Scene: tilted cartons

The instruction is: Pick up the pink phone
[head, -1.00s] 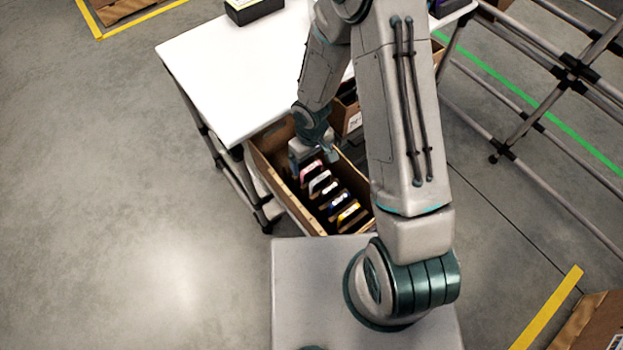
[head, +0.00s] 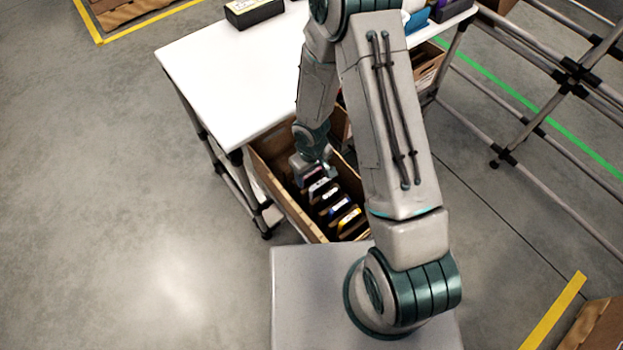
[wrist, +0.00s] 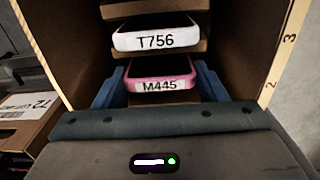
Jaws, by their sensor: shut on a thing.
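The pink phone (wrist: 160,72), labelled M445, stands in a slot of the tilted carton (head: 283,204). In the wrist view, the blue fingers of my gripper (wrist: 158,88) are on its left and right sides, shut on it. In the head view, my gripper (head: 313,172) reaches down into the carton and mostly hides the pink phone. A white phone (wrist: 155,36), labelled T756, stands in the slot beyond it in the wrist view.
Blue (head: 339,206) and yellow (head: 349,219) phones stand further along the same carton. The carton's walls are close around my gripper. Another carton (wrist: 22,125) is at the left in the wrist view. A white table (head: 225,80) adjoins the carton.

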